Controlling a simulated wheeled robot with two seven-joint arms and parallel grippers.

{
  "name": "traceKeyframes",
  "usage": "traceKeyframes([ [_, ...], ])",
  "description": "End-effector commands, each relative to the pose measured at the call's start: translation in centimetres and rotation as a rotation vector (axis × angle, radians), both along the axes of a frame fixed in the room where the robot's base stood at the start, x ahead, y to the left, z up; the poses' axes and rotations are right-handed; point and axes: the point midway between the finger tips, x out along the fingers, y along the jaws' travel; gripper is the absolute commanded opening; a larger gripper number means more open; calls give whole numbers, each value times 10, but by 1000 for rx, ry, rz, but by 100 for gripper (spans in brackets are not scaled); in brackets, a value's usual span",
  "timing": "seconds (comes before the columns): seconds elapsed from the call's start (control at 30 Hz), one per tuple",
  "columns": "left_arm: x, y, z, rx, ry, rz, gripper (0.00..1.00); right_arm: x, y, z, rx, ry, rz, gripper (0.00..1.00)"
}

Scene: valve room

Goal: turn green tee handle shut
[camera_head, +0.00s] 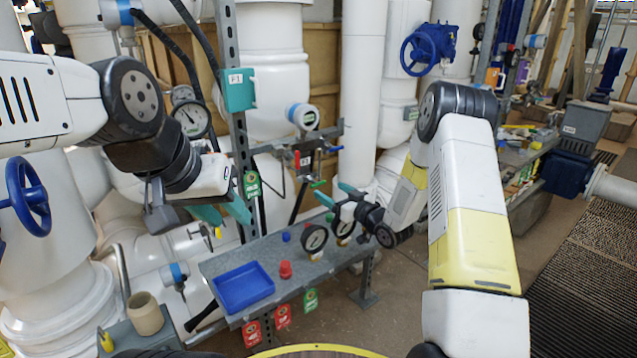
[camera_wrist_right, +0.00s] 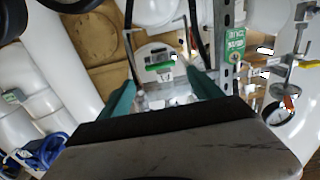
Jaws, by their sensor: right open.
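The green tee handle (camera_head: 318,184) is a small green bar low on the pipework behind the bench. In the right wrist view a green bar (camera_wrist_right: 160,67) lies nearly level in front of a pale round fitting, between and beyond my fingertips. My right gripper (camera_head: 335,194) is open, its teal fingers pointing toward the handle; they also frame the bar in the right wrist view (camera_wrist_right: 162,80). I see no contact. My left gripper (camera_head: 226,213) is open and empty, above the bench's left end, well away from the handle.
A grey bench (camera_head: 330,262) holds a blue tray (camera_head: 243,287), a red knob (camera_head: 286,269) and loose gauges (camera_head: 314,238). A steel post (camera_head: 233,120) with a green tag (camera_head: 251,184) stands left of the handle. A red handle (camera_head: 297,160) sits just above it.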

Motion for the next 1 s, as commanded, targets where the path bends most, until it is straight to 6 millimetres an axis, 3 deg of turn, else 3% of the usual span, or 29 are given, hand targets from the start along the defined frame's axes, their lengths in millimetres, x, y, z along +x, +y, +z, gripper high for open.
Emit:
traceKeyframes([
  [0.5,0,0,0,0,0,0,36,54,41,-1,5,-6,5,75],
  [0.9,0,0,0,0,0,0,36,62,46,-1,5,-3,3,75],
  [1.0,0,0,0,0,0,0,36,62,46,-1,5,-4,3,57],
])
